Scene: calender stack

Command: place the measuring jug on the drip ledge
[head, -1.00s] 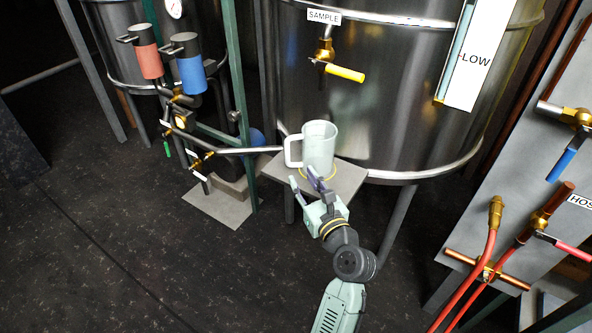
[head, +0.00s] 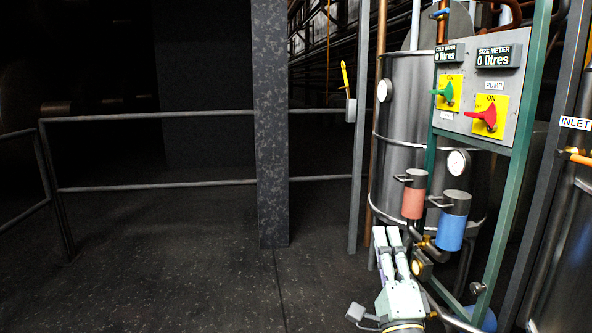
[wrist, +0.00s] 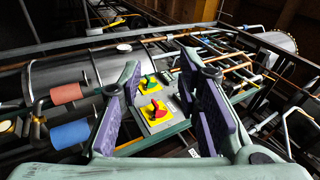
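My gripper (head: 386,232) is raised, with its fingers pointing up, low in the head view in front of the red and blue canisters. In the wrist view my gripper (wrist: 160,68) shows its two purple-padded fingers apart, with nothing between them. The measuring jug and the drip ledge are in neither view now.
A control panel (head: 470,120) with green and red switches stands at the right on a green frame. A red canister (head: 414,200) and a blue canister (head: 452,228) are close to my gripper. A railing (head: 160,186) crosses the left; the floor (head: 180,285) before it is clear.

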